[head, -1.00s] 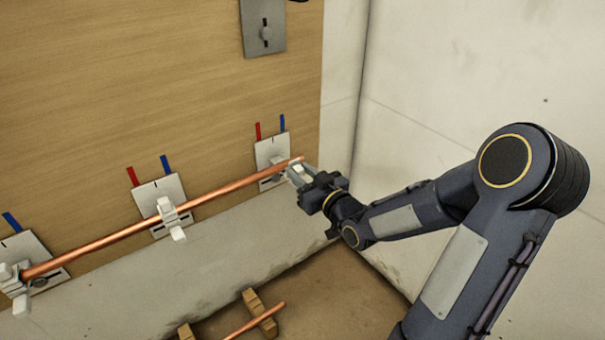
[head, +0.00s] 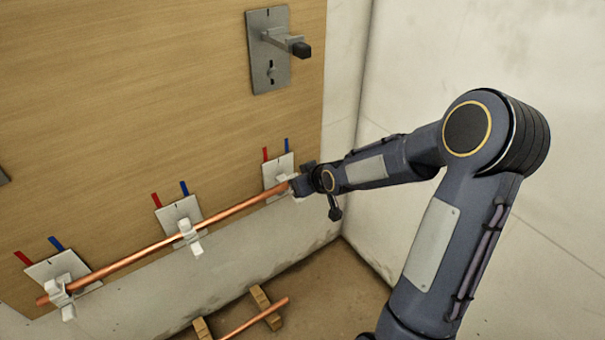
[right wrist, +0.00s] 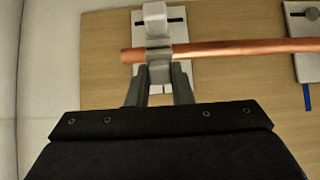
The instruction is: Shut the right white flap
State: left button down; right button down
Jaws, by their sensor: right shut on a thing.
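The copper pipe (head: 150,255) runs through three white clips on the board. The right white flap (right wrist: 158,73) belongs to the clip on the right plate (head: 276,170). In the right wrist view a pale piece of that clip crosses the pipe's end (right wrist: 130,55), and my right gripper (right wrist: 158,90) is shut on its near part. A white block (right wrist: 155,18) of the same clip shows on the pipe's other side. In the head view my right gripper (head: 297,186) covers most of this clip, so I cannot tell how closed the flap is. My left gripper is out of view.
The middle clip (head: 186,230) and left clip (head: 60,287) hold the pipe further left. A grey bracket plate (head: 265,50) with a black-tipped arm juts out above. A white wall stands close on the right. A second pipe (head: 255,318) lies on wooden blocks below.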

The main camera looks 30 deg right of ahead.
jog(key=w+g+p, duration=0.1)
jog(key=g+p, duration=0.1)
jog(key=p, duration=0.2)
jog(key=w+r+g+p, duration=0.1)
jog(key=g+p, duration=0.2)
jog(key=p, duration=0.1)
jog(key=w+g+p, duration=0.1)
jog(key=g+p, duration=0.1)
jog(key=p, duration=0.2)
jog(key=shift+w+a+r+g+h, duration=0.15)
jog(key=shift+w+r+g+h, duration=0.15)
jog(key=shift+g, duration=0.1)
jog(key=shift+w+f+g+p, duration=0.2)
jog(key=shift+w+g+p, duration=0.05)
jog(key=shift+g+p, duration=0.35)
jog(key=shift+w+f+g+p, duration=0.2)
jog(key=shift+g+p, duration=0.35)
jog(key=shift+g, duration=0.05)
jog(key=c, duration=1.3)
grip_release()
